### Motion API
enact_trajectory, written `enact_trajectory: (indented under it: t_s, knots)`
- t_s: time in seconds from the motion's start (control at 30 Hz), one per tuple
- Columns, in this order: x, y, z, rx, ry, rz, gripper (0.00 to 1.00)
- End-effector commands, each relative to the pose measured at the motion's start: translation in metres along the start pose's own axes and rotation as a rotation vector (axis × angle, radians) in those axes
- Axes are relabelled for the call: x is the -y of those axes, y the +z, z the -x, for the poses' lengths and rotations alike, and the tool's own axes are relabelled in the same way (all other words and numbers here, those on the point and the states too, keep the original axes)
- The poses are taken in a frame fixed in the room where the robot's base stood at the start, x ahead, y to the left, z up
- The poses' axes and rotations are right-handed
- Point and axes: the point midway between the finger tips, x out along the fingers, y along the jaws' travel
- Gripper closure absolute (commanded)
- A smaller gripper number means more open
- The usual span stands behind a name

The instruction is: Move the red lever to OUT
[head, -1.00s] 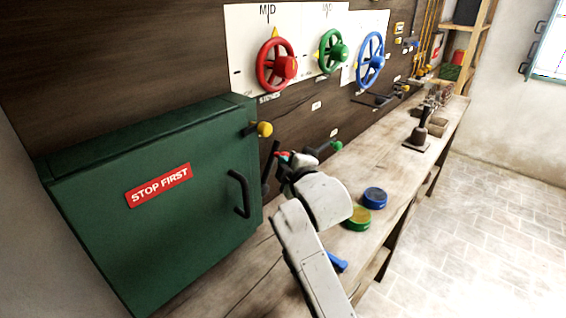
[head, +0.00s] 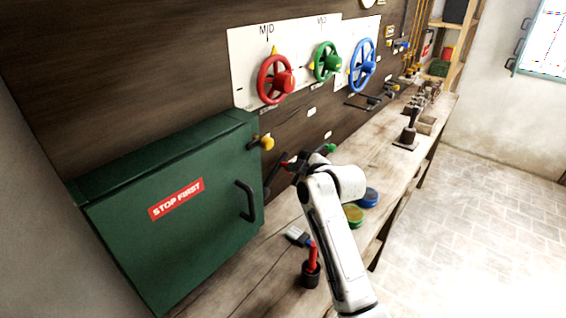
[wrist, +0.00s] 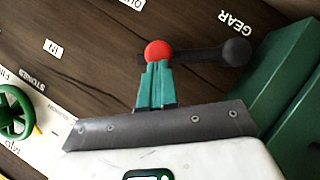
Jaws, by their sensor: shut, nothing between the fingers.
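The red lever's round red knob (wrist: 158,50) is just past my fingertips in the wrist view. In the head view a small bit of red (head: 287,164) shows at the wall beside my gripper, mostly hidden by it. My gripper (wrist: 156,68) has its two teal fingers close together, shut and empty. The fingertips overlap the knob's lower edge in the wrist view; I cannot tell whether they touch. An "IN" label (wrist: 53,48) is left of the knob. A partly cut-off label, seemingly "OUT" (wrist: 133,3), is at the top edge.
The green cabinet (head: 160,215) stands close on the left. A green-tipped lever (head: 330,148) is beyond my gripper. Blue (head: 368,198) and green (head: 353,215) round items sit on the bench.

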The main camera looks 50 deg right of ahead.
Motion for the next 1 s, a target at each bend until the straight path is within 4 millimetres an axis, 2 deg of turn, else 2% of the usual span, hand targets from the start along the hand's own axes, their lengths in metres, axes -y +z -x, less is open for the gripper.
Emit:
enact_trajectory:
  t_s: [0.13,0.53,1.0]
  knots:
    - [-0.005,0.011,-0.007,-0.001,-0.071,-0.119,1.0]
    - [0.001,0.041,-0.026,-0.002,-0.233,-0.381,1.0]
    - [0.006,0.052,-0.033,-0.001,-0.237,-0.387,1.0]
